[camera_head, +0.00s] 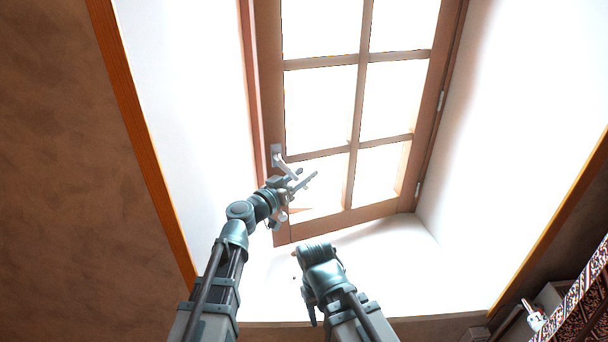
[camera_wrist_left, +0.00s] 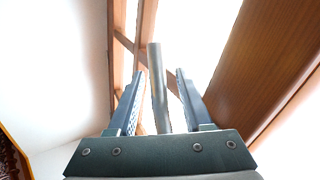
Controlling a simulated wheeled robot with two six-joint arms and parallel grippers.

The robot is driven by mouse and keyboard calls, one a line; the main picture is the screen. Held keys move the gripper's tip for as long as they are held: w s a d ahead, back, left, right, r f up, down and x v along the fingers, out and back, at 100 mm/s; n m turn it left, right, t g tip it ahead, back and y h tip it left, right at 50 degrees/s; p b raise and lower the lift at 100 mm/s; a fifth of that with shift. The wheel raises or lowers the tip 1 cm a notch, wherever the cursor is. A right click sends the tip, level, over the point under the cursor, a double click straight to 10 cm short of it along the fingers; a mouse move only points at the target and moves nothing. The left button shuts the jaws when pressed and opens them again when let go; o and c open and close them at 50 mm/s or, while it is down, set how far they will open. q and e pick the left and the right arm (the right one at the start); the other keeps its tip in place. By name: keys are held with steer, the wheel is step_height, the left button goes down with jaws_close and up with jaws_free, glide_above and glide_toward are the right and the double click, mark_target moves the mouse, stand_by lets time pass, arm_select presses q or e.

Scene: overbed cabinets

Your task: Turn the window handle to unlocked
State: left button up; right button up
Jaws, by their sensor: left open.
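The window handle (camera_head: 277,156) is a grey lever on the left side of the brown window frame in the head view. Its lower end reaches toward my left gripper (camera_head: 306,174), which is close in front of it. In the left wrist view, the handle's grey bar (camera_wrist_left: 158,88) stands between the two spread fingers of my left gripper (camera_wrist_left: 160,74), with gaps on both sides. That gripper is open. My right arm's end (camera_head: 318,252) is low in the head view, below the window; its fingers cannot be made out.
The wooden window (camera_head: 350,150) has bright panes and hinges on its right side. White recess walls (camera_head: 500,130) slope away on both sides, with a white sill (camera_head: 390,265) below. A patterned item (camera_head: 585,300) and a small white figure (camera_head: 534,318) are at the lower right.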

arm_select(q)
steer(key=shift+w+d, duration=0.25)
jaws_close()
stand_by(1.3)
